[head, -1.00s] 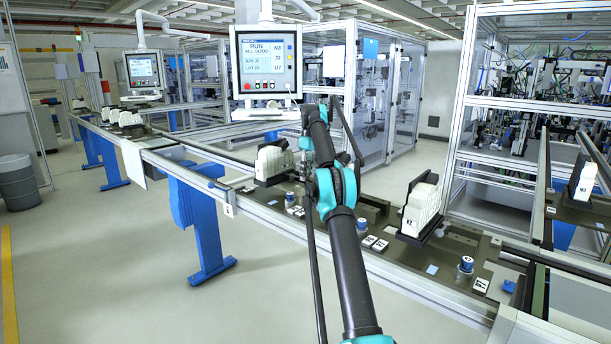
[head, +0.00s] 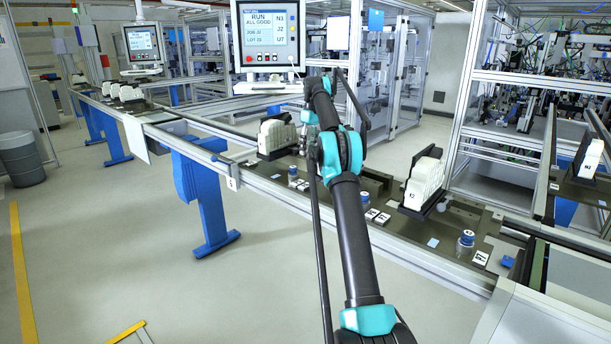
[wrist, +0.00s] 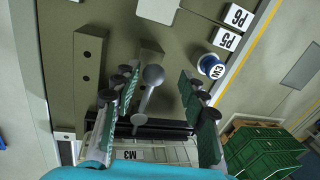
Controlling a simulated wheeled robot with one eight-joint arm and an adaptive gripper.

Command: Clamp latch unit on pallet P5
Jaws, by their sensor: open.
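In the wrist view, my gripper (wrist: 162,88) is open, its two green fingers spread to either side of a grey ball-ended lever (wrist: 152,76). The lever stands between the fingers, and I see no finger closed on it. A white block unit marked M3 (wrist: 130,154) sits below it in the picture, in a black holder. Label cards P5 (wrist: 227,39) and P6 (wrist: 238,16) lie at the upper right. In the head view my gripper is mostly hidden behind my arm, beside a white block unit (head: 277,134) on the line.
A blue-topped cylinder marked M3 (wrist: 211,66) stands close to the right finger. A brown-grey block (wrist: 88,72) rises left of the fingers. Green crates (wrist: 262,150) sit lower right. In the head view another white unit (head: 425,182) stands farther right along the line.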

